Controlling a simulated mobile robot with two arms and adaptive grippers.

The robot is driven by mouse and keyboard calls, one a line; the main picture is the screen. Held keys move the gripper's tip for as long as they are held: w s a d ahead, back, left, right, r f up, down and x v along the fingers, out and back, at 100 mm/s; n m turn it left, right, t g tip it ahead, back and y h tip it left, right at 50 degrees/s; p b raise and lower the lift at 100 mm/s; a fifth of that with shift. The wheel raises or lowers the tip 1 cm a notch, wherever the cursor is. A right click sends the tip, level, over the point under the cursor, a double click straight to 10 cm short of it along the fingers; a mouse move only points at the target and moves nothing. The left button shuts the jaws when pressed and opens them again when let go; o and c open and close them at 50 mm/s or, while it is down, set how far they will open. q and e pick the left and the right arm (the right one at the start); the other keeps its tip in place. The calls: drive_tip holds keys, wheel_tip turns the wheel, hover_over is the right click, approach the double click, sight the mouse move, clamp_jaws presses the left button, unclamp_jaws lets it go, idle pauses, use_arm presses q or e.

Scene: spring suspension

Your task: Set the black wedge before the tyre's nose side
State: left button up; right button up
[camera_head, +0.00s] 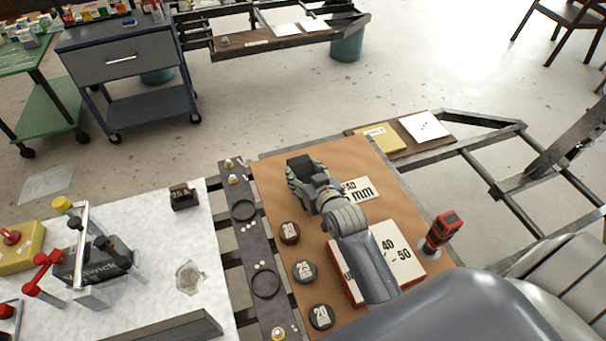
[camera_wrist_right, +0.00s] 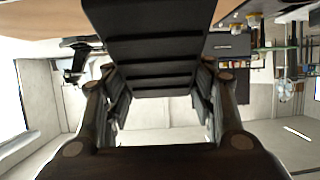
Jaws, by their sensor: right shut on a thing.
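The black wedge (camera_head: 299,166) is held in my right gripper (camera_head: 305,178), above the brown board. In the right wrist view the black wedge (camera_wrist_right: 153,45) shows a dark, ridged face between the two fingers of my right gripper (camera_wrist_right: 160,100). The fingers press on it from both sides. I cannot make out a tyre in either view. My left gripper is not in view.
A white worktop (camera_head: 150,215) with red-handled hardware lies left. Open metal frame rails (camera_head: 470,150) run right.

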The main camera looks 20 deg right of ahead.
sight(302, 175)
drive_tip(key=w, duration=0.2)
drive_tip(key=shift+w+d, duration=0.3)
drive_tip(key=shift+w+f, duration=0.15)
drive_tip(key=shift+f, duration=1.65)
drive_tip(key=shift+f, duration=0.1)
drive_tip(key=o, duration=1.2)
drive_tip(key=shift+f, duration=0.1)
drive_tip(key=shift+o, duration=0.9)
